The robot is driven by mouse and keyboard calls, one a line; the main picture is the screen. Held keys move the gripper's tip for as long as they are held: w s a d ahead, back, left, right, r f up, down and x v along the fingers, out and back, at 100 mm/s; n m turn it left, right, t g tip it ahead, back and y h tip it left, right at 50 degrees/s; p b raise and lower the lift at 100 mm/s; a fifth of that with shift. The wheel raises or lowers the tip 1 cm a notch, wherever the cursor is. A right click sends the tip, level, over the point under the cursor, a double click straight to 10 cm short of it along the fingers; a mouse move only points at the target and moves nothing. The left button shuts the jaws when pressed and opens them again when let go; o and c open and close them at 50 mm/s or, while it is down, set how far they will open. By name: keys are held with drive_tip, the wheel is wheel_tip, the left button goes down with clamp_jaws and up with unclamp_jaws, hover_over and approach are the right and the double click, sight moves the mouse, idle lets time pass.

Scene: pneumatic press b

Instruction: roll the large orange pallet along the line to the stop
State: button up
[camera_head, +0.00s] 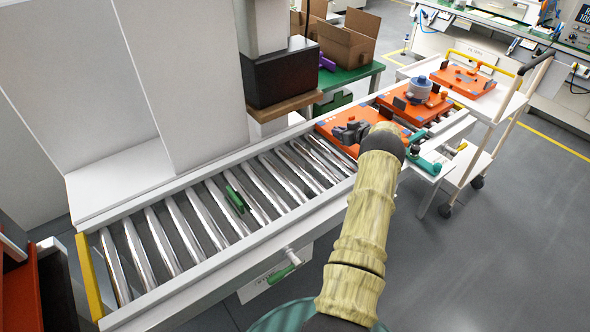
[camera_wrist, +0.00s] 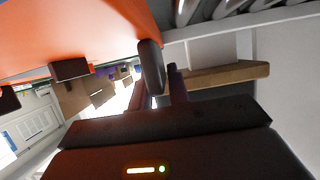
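The nearest orange pallet (camera_head: 338,141), which looks the largest, lies on the right part of the roller line (camera_head: 215,215) with a dark grey part on it. My arm hides part of its right side. A green stop-like piece (camera_head: 237,200) stands among the rollers to the left, with bare rollers between.
A second orange pallet (camera_head: 402,110) with a blue-grey round part sits behind the first. Another orange pallet (camera_head: 463,80) is on a white cart (camera_head: 508,104) at the right. A dark press block (camera_head: 282,75) overhangs the line. A yellow bar (camera_head: 88,277) closes the left end.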

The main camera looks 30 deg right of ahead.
drive_tip(key=o, duration=0.3)
drive_tip(key=shift+o, duration=0.2)
drive_tip(key=shift+s+a+f, duration=0.1)
drive_tip(key=shift+f, duration=0.2)
drive_tip(key=shift+s+r, duration=0.4)
drive_tip(key=shift+s, duration=0.05)
drive_tip(key=v, duration=1.6)
drive_tip(key=shift+r, duration=0.25)
